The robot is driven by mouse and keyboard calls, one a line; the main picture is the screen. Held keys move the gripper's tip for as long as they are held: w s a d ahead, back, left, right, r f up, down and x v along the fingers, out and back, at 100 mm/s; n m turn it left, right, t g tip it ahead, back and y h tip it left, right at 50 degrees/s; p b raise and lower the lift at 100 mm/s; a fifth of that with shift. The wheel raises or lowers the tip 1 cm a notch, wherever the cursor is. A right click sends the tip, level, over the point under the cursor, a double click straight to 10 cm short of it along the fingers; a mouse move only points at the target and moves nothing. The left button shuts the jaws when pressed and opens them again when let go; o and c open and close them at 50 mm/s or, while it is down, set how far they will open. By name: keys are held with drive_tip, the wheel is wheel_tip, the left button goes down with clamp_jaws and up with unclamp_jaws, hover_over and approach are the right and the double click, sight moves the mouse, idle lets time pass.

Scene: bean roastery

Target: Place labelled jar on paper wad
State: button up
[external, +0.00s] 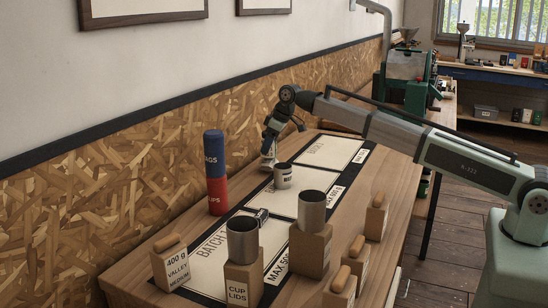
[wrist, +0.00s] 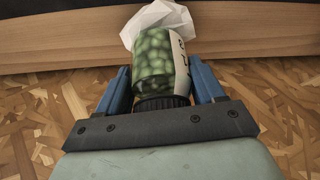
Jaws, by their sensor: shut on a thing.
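The labelled jar (wrist: 155,55), full of green beans with a dark lid and a white label, sits between the blue fingers of my gripper (wrist: 160,84) in the wrist view. My gripper is shut on it. The white crumpled paper wad (wrist: 158,14) shows just past the jar's far end, partly hidden by it; I cannot tell whether they touch. In the external view my gripper (external: 269,150) points down near the wall at the table's back edge. The jar and wad cannot be made out clearly there.
A blue-and-red cylinder stack (external: 215,172) stands nearer the camera by the wall. Labelled wooden blocks (external: 169,263), some carrying metal cups (external: 311,210), stand at the front. A pale panel (external: 331,151) beyond is clear.

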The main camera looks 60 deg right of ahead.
drive_tip(key=shift+f, duration=0.5)
drive_tip(key=o, duration=1.2)
drive_tip(key=shift+f, duration=0.1)
drive_tip(key=v, duration=1.2)
drive_tip(key=shift+o, duration=0.7)
